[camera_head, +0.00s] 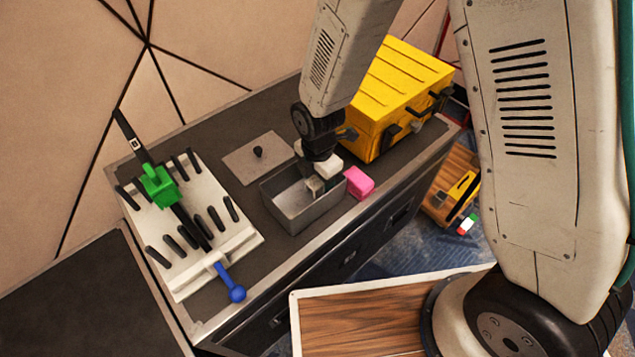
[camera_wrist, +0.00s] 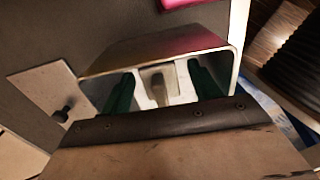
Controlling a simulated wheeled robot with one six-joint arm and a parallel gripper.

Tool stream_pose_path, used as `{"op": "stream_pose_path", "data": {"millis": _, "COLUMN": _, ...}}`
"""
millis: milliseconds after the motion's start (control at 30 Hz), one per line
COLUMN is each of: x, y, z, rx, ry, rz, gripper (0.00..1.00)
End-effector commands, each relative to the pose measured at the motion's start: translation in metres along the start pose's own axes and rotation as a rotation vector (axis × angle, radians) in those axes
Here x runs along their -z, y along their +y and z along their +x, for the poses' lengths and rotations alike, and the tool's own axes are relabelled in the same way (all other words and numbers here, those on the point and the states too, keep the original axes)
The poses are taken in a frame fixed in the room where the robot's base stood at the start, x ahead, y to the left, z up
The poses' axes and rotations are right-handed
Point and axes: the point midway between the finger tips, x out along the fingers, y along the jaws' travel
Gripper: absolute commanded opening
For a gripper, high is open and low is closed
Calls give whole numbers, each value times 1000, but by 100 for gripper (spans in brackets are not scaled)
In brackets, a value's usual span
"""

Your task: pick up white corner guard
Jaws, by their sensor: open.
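My gripper (camera_head: 318,184) reaches down into an open grey metal box (camera_head: 284,211) on the dark bench top. In the wrist view, the two dark green fingers of my gripper (camera_wrist: 161,70) stand apart inside the box (camera_wrist: 232,62). A whitish piece, which looks like the white corner guard (camera_wrist: 181,83), lies between and beneath the fingers, with a beige part in its middle. I cannot tell whether the fingers touch it. In the head view, the box wall and my gripper largely hide what is inside.
A grey lid with a black knob (camera_head: 257,161) lies left of the box. A pink block (camera_head: 359,182) sits close at its right. A yellow case (camera_head: 390,95) stands behind right.

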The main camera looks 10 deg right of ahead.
Motion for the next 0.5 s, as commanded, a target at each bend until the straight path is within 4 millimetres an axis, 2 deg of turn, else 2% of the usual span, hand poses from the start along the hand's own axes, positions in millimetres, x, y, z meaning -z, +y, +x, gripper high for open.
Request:
{"op": "stream_pose_path", "data": {"millis": 133, "x": 0, "y": 0, "z": 15, "rx": 0, "ry": 0, "rz": 1, "gripper": 62}}
{"op": "stream_pose_path", "data": {"millis": 367, "x": 0, "y": 0, "z": 17, "rx": -1, "ry": 0, "rz": 1, "gripper": 62}}
{"op": "stream_pose_path", "data": {"millis": 400, "x": 0, "y": 0, "z": 17, "rx": -1, "ry": 0, "rz": 1, "gripper": 59}}
{"op": "stream_pose_path", "data": {"millis": 500, "x": 0, "y": 0, "z": 16, "rx": -1, "ry": 0, "rz": 1, "gripper": 31}}
